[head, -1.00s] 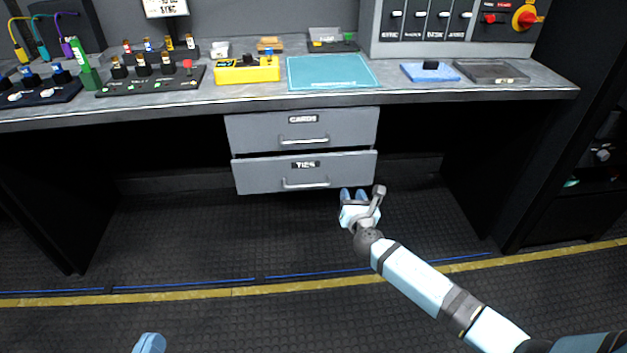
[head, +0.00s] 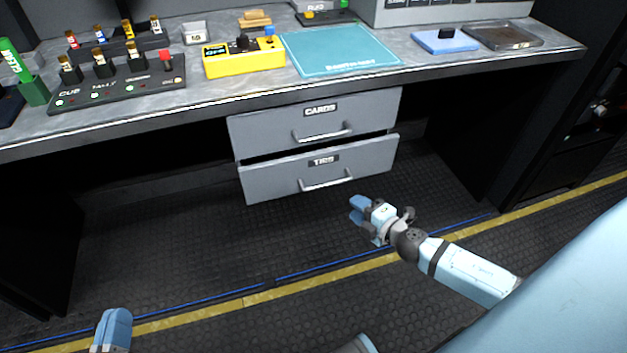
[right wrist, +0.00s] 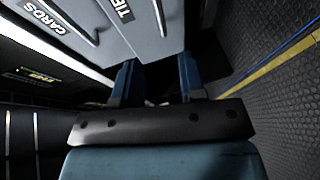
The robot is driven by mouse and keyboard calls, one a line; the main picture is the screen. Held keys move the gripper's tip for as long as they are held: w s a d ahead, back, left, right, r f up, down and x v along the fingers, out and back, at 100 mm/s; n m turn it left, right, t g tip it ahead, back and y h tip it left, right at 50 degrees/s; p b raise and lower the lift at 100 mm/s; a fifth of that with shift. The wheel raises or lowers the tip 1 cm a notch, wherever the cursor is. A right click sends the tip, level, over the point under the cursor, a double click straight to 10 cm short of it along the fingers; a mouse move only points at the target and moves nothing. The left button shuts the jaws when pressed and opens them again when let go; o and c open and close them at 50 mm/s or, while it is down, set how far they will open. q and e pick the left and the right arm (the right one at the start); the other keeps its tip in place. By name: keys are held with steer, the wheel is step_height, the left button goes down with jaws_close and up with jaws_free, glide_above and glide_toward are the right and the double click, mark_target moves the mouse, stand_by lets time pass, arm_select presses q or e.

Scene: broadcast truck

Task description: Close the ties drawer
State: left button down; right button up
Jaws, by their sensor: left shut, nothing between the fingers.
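The ties drawer (head: 285,180) is the lower of two grey drawers under the counter. Its front stands a little forward of the drawer above, with a dark gap along its top edge. Its bar handle (head: 326,180) is free. My right gripper (head: 356,209) is just below and in front of the drawer's lower right part, with nothing held. In the right wrist view its fingers (right wrist: 158,82) are apart, and the ties label (right wrist: 120,8) shows at the top. My left gripper (head: 113,328) is shut and empty at the bottom left, away from the drawers.
The cards drawer (head: 315,128) is directly above. The counter (head: 200,98) holds a yellow box (head: 243,60), a teal mat (head: 340,50) and a switch panel (head: 120,88). Dark side panels flank the knee space. The floor (head: 180,230) before the drawers is clear.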

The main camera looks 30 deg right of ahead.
mark_target(325, 186)
arm_select(q)
steer(key=shift+s+d+r+b, duration=0.25)
steer(key=shift+d+r+b, duration=0.1)
steer(key=shift+r, duration=0.1)
arm_select(e)
steer(key=shift+x, duration=6.7)
steer(key=shift+d, duration=0.1)
jaws_close()
